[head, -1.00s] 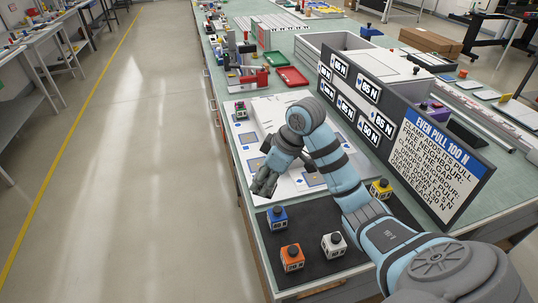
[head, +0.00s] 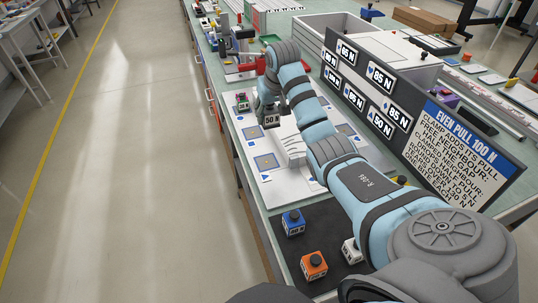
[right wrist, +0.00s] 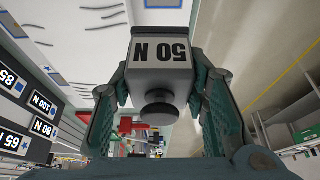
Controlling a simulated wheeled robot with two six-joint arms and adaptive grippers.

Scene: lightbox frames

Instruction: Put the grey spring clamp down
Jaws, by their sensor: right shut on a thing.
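The grey spring clamp (head: 271,121) has a "50 N" label and sits between the fingers of my right gripper (head: 266,108), over the far part of the white board (head: 275,186). In the right wrist view, the fingers of my right gripper (right wrist: 157,100) close on both sides of the clamp (right wrist: 160,72). Its black knob points toward the camera and its label reads upside down. I cannot tell whether the clamp touches the board. My left gripper is not in view.
Blue (head: 293,224), orange (head: 313,266) and white (head: 349,251) clamps stand on the black mat (head: 325,231); my arm partly covers the white one. A raised white block (head: 291,151) is near the gripper. A dark label panel (head: 395,120) stands to the right.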

